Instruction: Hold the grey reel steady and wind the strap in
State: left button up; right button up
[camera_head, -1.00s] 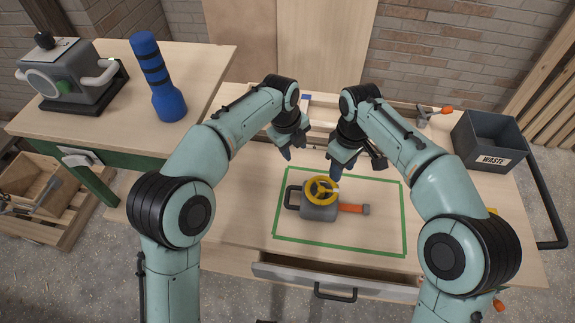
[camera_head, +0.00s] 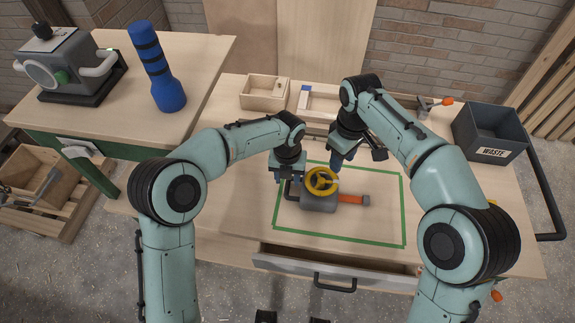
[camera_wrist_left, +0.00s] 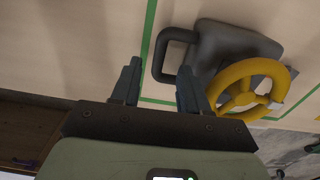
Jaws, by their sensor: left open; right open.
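The grey reel (camera_head: 318,203) lies inside the green outline on the workbench, with a yellow hand wheel (camera_head: 321,181) on top and a dark loop handle on its left. The orange strap (camera_head: 353,199) sticks out to its right. The reel also shows in the left wrist view (camera_wrist_left: 228,48). My left gripper (camera_head: 292,186) is open and empty, close to the loop handle (camera_wrist_left: 172,58); I cannot tell whether it touches. My right gripper (camera_head: 350,168) is open above and behind the wheel, apart from it.
The green outline (camera_head: 404,210) marks the bench top. A partly open drawer (camera_head: 335,268) is at the front. A small wooden box (camera_head: 264,92) stands behind, and a grey waste bin (camera_head: 489,132) at the back right. A blue torch (camera_head: 158,75) stands on the left table.

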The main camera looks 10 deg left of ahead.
aim_at(288, 186)
pick_arm(q)
notch_tip(288, 186, down, 5)
jog(key=shift+r, duration=0.1)
dwell(0.3)
grip_shut()
